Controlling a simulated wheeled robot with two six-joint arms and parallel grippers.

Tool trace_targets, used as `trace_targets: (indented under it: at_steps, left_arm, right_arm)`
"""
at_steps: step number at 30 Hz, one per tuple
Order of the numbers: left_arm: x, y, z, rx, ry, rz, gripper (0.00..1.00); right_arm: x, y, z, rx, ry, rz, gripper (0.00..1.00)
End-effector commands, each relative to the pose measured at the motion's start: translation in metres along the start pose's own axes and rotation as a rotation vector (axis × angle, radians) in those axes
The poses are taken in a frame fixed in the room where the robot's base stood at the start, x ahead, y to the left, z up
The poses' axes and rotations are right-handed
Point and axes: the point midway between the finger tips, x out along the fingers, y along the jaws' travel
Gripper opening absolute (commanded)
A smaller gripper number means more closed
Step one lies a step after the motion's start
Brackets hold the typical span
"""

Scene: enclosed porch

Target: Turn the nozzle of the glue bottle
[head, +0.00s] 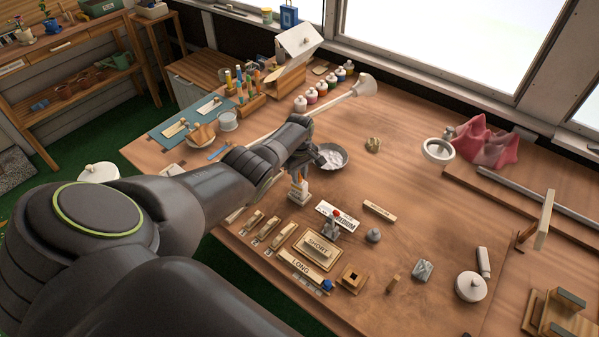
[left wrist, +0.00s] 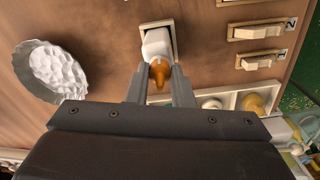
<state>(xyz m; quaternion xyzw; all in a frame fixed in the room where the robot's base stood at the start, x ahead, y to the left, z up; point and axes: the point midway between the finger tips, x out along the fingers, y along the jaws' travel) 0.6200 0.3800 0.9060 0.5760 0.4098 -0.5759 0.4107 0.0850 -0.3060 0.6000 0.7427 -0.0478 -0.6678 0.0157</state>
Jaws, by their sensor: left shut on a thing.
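The glue bottle (head: 298,194) is a white bottle that stands near the left front part of the wooden table. In the left wrist view its white body (left wrist: 157,43) sits in a pale rectangular holder (left wrist: 145,25), with its orange nozzle (left wrist: 160,72) towards me. My left gripper (head: 299,176) reaches down over the bottle from above. In the left wrist view its two fingers (left wrist: 159,77) are shut on the orange nozzle, one on each side. The arm hides part of the table behind it. My right gripper is in neither view.
A grey bowl of white material (head: 331,157) stands just beyond the bottle, close to my gripper. The table's middle is fairly clear.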

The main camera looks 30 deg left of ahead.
Motion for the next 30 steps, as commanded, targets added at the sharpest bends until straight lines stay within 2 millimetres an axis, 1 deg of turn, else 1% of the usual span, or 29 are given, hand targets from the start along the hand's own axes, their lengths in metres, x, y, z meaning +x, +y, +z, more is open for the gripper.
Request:
trace_targets:
  at_steps: [9,24,25,29,30]
  left_arm:
    - [-0.0009,0.001,0.0,-0.098,0.001,0.002,0.0]
    - [-0.0006,0.0009,0.0001,-0.112,0.001,0.002,0.0]
    - [-0.0006,0.0009,0.0001,-0.112,0.001,0.002,0.24]
    - [-0.0005,0.0008,0.0,-0.112,0.001,0.002,0.41]
    - [-0.0005,0.0007,0.0,-0.112,0.001,0.002,0.43]
  right_arm:
    - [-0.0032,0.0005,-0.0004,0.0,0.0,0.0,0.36]
    - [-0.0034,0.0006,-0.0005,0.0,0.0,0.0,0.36]
    - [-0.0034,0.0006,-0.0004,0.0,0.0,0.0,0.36]
    - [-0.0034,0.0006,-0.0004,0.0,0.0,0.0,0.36]
    - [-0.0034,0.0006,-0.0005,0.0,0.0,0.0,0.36]
